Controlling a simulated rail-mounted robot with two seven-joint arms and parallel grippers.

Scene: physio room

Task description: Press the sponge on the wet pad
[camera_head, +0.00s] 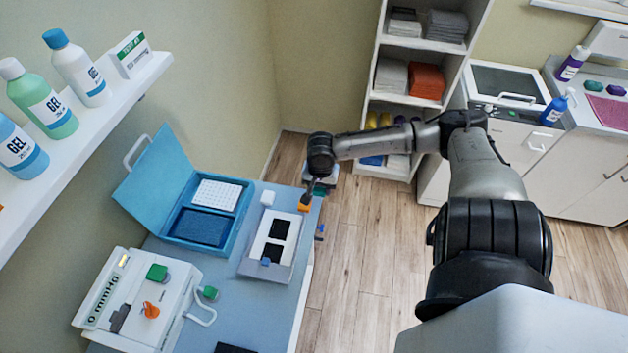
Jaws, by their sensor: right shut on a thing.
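My right gripper (307,197) is shut on a small orange block, seemingly the sponge (303,208). It is held at the right edge of a pale tray (253,266) on the blue-topped table. Two black square pads (279,229) lie in the tray, one behind the other; I cannot tell which pad is wet. The orange block appears to the right of the pads and apart from them. Its height above the tray is unclear, and the fingers are small and partly hidden by the wrist. My left gripper is not in view.
A white device (132,305) with a gauge label is nearer. A shelf with gel bottles (79,70) overhangs at left.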

